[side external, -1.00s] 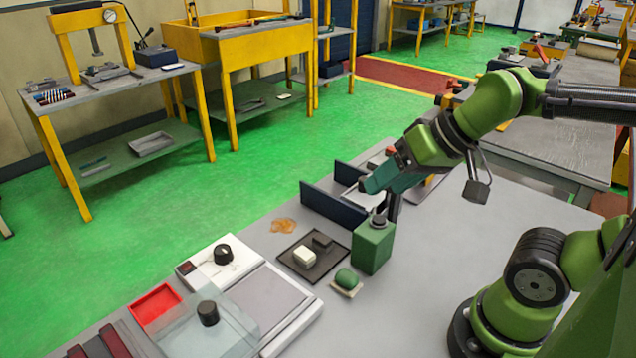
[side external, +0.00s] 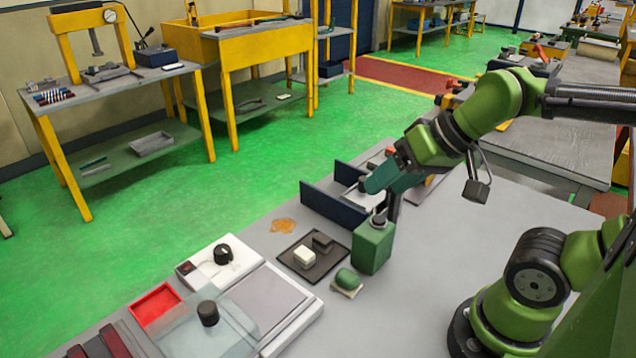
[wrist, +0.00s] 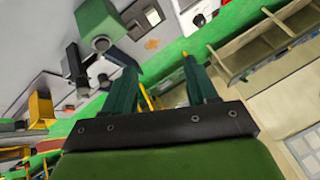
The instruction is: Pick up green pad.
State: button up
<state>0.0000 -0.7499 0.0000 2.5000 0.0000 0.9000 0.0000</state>
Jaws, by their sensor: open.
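The green pad (side external: 348,278) is a small rounded green piece resting on a pale square base on the grey table, in front of the green canister. I cannot make the pad out in the wrist view. My gripper (side external: 379,192) is above and behind the canister, up and to the right of the pad in the side view. Its two teal fingers stand apart with nothing between them in the wrist view (wrist: 153,64).
The green canister (side external: 372,248) with a dark cap stands close behind the pad. A dark tray (side external: 291,262) holds a white block and a dark block. A white scale (side external: 297,327) lies to the left. Dark upright plates (side external: 331,208) stand behind. Bare table lies to the right.

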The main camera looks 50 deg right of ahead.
dwell(0.3)
jog(key=shift+o, duration=1)
